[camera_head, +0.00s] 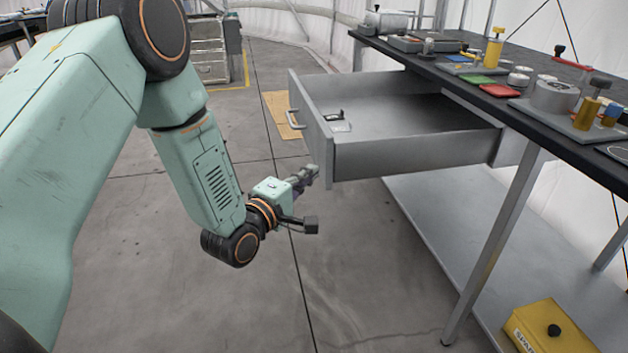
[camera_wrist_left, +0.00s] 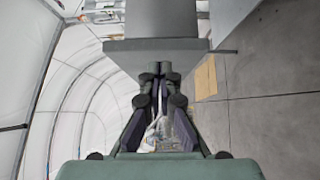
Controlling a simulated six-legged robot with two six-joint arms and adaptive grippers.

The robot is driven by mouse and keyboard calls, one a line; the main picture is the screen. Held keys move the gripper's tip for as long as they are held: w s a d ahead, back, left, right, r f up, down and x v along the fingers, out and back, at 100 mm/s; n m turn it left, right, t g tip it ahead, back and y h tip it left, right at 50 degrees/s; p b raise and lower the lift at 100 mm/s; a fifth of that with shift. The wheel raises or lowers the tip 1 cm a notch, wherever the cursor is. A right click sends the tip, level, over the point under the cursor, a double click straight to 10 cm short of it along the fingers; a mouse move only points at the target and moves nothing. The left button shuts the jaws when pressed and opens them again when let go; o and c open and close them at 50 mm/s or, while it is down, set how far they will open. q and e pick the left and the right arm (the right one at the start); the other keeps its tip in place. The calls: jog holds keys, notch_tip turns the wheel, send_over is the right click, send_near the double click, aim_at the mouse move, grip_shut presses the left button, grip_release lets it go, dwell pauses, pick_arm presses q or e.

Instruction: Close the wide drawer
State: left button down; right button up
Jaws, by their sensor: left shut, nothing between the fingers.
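The wide drawer (camera_head: 415,150) is grey metal and stands pulled out from under the black-topped workbench (camera_head: 420,58). Its front panel (camera_head: 311,125) faces left and carries a bar handle (camera_head: 293,119). Small dark and pale items lie inside the drawer. My left gripper (camera_head: 312,172) is shut and empty, at the lower near end of the front panel. In the left wrist view my left gripper (camera_wrist_left: 159,75) has its fingertips together at the edge of the grey drawer front (camera_wrist_left: 155,50). I cannot tell whether it touches. My right gripper is not in view.
Several tools, cans and coloured trays stand on the bench top. A bench leg (camera_head: 500,245) stands right of the drawer. The concrete floor left of the drawer is mostly clear, with a tan board (camera_head: 283,112) on it.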

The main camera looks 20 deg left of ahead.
pick_arm(q)
jog(key=shift+w+d, duration=0.25)
jog(key=shift+d, duration=0.2)
jog(key=shift+w, duration=0.15)
jog(key=shift+d, duration=0.1)
